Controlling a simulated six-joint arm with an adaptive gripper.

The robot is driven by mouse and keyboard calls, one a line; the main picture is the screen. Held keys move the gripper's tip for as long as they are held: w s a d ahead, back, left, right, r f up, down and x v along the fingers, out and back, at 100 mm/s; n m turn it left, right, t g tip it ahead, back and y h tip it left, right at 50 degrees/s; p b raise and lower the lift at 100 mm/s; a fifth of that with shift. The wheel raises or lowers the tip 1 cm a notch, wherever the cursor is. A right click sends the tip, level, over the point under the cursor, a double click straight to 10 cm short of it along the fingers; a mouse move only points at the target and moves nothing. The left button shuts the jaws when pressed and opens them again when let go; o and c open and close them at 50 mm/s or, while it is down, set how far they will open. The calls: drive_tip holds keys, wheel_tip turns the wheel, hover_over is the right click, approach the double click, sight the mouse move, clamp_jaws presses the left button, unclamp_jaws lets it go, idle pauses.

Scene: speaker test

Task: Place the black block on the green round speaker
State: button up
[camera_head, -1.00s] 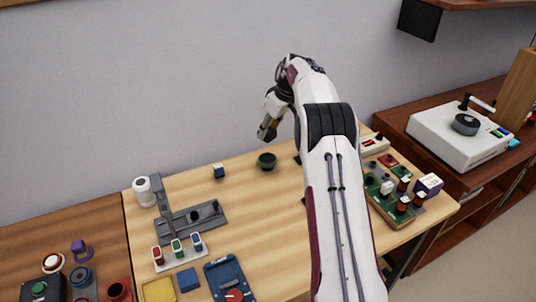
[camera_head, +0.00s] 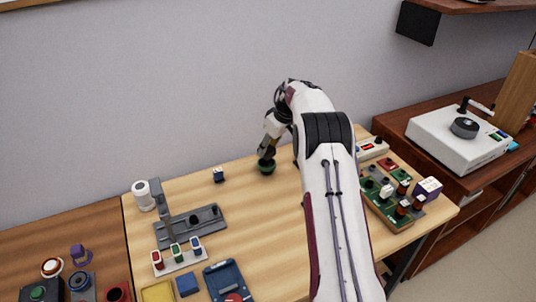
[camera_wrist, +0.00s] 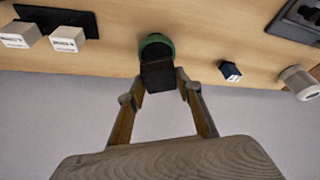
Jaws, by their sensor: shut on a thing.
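The green round speaker (camera_head: 267,170) sits on the wooden table towards its back edge, below my gripper (camera_head: 266,155). In the wrist view, my gripper (camera_wrist: 160,79) is shut on the black block (camera_wrist: 158,74), which sits between the fingertips. The green rim of the speaker (camera_wrist: 155,41) shows just beyond the block. The block covers much of the speaker there, and I cannot tell whether the two touch. In the head view the block is hard to make out against the dark fingertips.
A small dark blue block with a light face (camera_head: 219,175) stands left of the speaker. A grey fixture with a post (camera_head: 197,222) is further left. A green board with several parts (camera_head: 385,195) lies right of my arm. The table front of the speaker is clear.

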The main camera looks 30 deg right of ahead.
sight(270, 150)
drive_tip(key=shift+f, duration=1.55)
drive_tip(key=shift+f, duration=0.1)
drive_tip(key=o, duration=1.1)
drive_tip(key=shift+o, duration=0.2)
drive_tip(key=v, duration=1.2)
drive_tip(key=shift+w, duration=0.1)
